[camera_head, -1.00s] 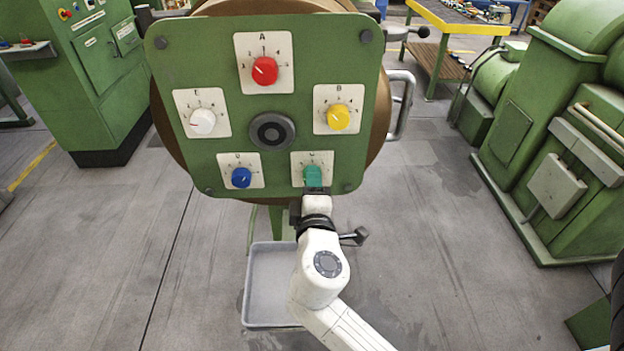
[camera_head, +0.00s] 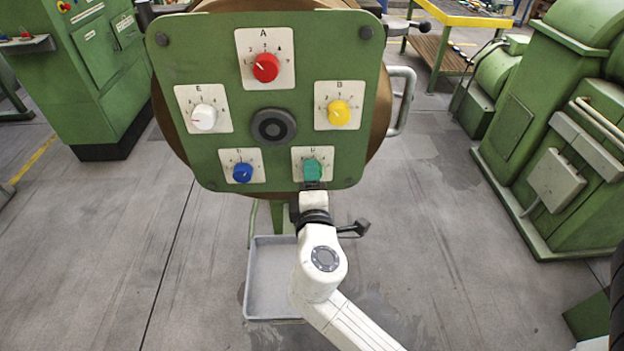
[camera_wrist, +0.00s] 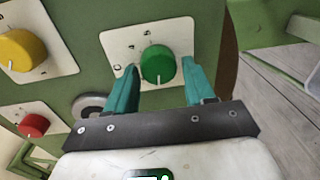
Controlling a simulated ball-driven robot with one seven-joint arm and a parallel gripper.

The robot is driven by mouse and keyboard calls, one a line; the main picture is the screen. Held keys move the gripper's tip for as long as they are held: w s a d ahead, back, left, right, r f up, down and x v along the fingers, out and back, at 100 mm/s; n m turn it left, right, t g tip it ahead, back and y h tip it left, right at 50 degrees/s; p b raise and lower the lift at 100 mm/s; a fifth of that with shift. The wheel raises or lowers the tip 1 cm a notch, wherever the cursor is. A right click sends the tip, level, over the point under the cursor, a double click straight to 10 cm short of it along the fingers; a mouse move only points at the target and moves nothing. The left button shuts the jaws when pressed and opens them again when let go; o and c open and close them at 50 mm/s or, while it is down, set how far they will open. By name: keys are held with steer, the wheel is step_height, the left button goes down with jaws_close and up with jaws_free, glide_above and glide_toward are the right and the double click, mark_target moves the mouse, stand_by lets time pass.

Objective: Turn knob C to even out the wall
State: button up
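Knob C is a round green knob (camera_wrist: 157,64) on a white square plate at the lower right of the green panel (camera_head: 213,70). In the wrist view a pale pointer mark shows on its lower front. My gripper (camera_wrist: 160,65) has its two teal fingers apart, one on each side of the knob. A gap shows between each finger and the knob, so it is not gripped. In the head view my gripper (camera_head: 313,172) covers most of knob C from below. The scale on the plate is partly hidden and too small to read surely.
Around knob C sit a yellow knob (camera_head: 339,113) above, a red knob (camera_head: 266,67), a white knob (camera_head: 204,117) and a blue knob (camera_head: 242,173). A dark round hub (camera_head: 273,128) is in the panel's middle. A grey tray (camera_head: 262,312) lies below.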

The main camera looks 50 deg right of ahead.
steer(key=shift+o, duration=1.1)
steer(key=shift+s+a, duration=0.1)
steer(key=b+v, duration=0.2)
steer(key=v, duration=0.8)
steer(key=shift+s+a+b, duration=0.15)
steer(key=shift+a+b, duration=0.1)
steer(key=shift+b, duration=0.05)
